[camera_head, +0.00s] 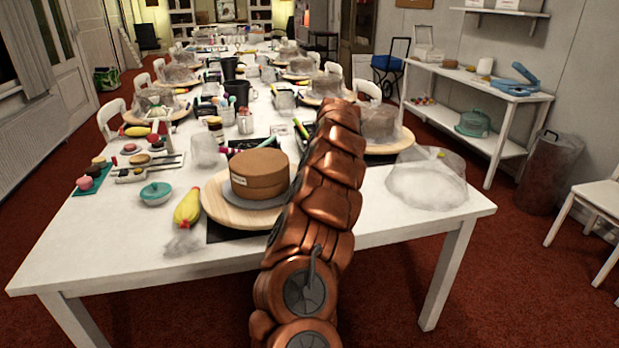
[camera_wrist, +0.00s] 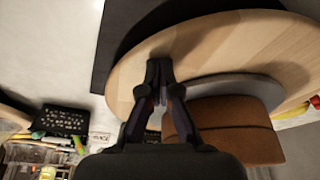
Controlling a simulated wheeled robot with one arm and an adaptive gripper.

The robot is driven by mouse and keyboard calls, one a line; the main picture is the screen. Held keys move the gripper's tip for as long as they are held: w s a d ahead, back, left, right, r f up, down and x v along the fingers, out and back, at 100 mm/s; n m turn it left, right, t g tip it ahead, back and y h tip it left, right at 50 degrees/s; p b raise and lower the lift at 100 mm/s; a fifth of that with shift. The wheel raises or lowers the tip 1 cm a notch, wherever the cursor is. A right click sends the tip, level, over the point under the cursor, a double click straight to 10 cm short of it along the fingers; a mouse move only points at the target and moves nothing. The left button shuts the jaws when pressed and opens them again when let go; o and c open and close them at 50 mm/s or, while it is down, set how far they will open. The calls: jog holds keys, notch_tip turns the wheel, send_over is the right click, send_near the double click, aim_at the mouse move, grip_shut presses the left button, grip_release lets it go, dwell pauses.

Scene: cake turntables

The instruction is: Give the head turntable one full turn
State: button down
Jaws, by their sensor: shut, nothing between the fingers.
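The head turntable (camera_head: 228,210) is a pale wooden disc at the near end of the long white table. A grey round board (camera_head: 262,203) lies on it, bearing a brown round box-like cake (camera_head: 259,174) with a small pale label. My copper arm covers the disc's right side in the head view and hides my gripper. In the wrist view the wooden disc (camera_wrist: 135,75) fills the upper middle, with the grey board (camera_wrist: 230,88) and brown cake (camera_wrist: 235,125) to the right. My gripper (camera_wrist: 158,68) is shut and empty, its tips over the disc near its edge; contact cannot be told.
A black mat (camera_wrist: 115,35) lies under the disc. Crumpled clear plastic (camera_head: 427,182) sits at the right corner. More turntables line the table; its front-left top is clear.

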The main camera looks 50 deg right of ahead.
jog(key=shift+w+d+p, duration=0.35)
jog(key=shift+d+p, duration=0.45)
jog(key=shift+p, duration=0.05)
jog(key=shift+w+d+p, duration=0.35)
jog(key=shift+d+p, duration=0.4)
jog(key=shift+p, duration=0.05)
jog(key=shift+w+d, duration=0.2)
jog(key=shift+d, duration=0.05)
jog(key=shift+r+p, duration=0.75)
jog(key=shift+r, duration=0.7)
jog(key=shift+f, duration=0.1)
